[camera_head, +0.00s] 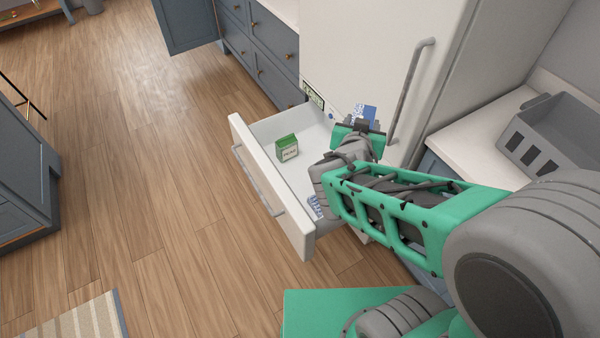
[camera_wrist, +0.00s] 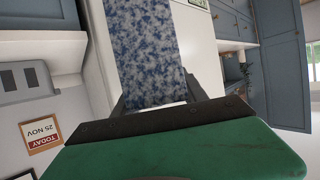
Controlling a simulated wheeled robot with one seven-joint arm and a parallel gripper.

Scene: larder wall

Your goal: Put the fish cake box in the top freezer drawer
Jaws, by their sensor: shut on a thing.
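My gripper (camera_head: 360,124) is shut on a blue-and-white speckled box, which I take to be the fish cake box (camera_head: 370,114). In the wrist view the box (camera_wrist: 145,50) stands out between the two fingers (camera_wrist: 160,98). No label can be read on it. A white freezer drawer (camera_head: 240,145) is pulled open below the white fridge front. My gripper is over the drawer's back right part, close to the fridge front. My arm hides the drawer's right part.
A green box (camera_head: 288,147) stands in the drawer, and a small blue-and-white item (camera_head: 315,206) shows near its front right. A vertical door handle (camera_head: 410,90) sticks out beside my gripper. A grey crate (camera_head: 560,135) stands on the right counter. The drawer's middle floor is partly bare.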

